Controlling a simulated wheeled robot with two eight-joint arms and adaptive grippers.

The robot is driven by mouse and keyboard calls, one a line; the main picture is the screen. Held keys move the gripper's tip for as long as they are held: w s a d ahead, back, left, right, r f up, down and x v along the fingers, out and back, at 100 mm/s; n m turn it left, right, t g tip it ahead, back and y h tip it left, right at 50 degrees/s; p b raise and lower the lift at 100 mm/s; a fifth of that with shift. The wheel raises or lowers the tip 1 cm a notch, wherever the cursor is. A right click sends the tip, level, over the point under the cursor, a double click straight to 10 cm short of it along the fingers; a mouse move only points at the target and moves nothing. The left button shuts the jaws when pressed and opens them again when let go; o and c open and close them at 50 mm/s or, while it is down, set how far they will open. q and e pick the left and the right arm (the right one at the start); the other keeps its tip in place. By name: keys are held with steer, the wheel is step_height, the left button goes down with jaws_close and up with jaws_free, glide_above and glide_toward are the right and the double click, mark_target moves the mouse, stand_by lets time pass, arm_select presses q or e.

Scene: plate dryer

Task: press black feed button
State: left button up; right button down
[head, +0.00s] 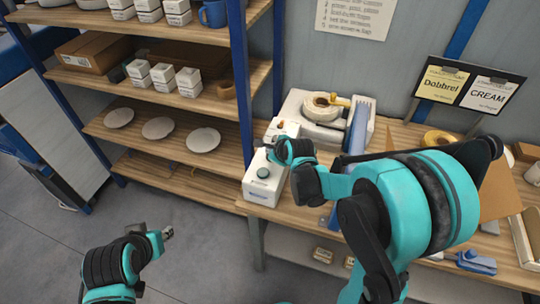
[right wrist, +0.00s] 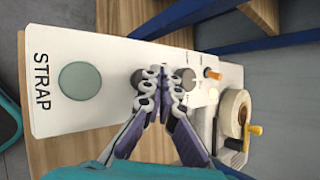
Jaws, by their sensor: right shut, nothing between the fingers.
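The white strapping machine (head: 267,180) stands at the table's left end. In the right wrist view its panel (right wrist: 110,60) carries the word STRAP, a round grey-green button (right wrist: 79,81) and a small orange knob (right wrist: 212,73). I cannot make out a black feed button; my fingers cover part of the panel. My right gripper (head: 278,150) is shut and empty over the panel, between the green button and the orange knob. In the right wrist view its fingertips (right wrist: 165,75) meet; contact with the panel is unclear. My left gripper (head: 164,235) is low over the floor, its fingers too small to judge.
A strap roll (head: 322,107) sits on the machine's back part. A wooden shelf (head: 165,110) with plates, white boxes and a blue mug (head: 213,14) stands at left, its blue post close to the machine. A blue tool (head: 475,262) lies at the table's right.

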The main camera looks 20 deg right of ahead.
stand_by(0.5)
steer(key=shift+f+b, duration=0.4)
steer(key=shift+b, duration=0.05)
steer(key=shift+f+b, duration=0.55)
steer(key=shift+f, duration=0.05)
stand_by(0.5)
steer(key=shift+r, duration=0.1)
steer(key=shift+r+p, duration=0.8)
steer(key=shift+r, duration=0.15)
step_height(320, 180, up, 5)
steer(key=p, duration=0.4)
stand_by(0.3)
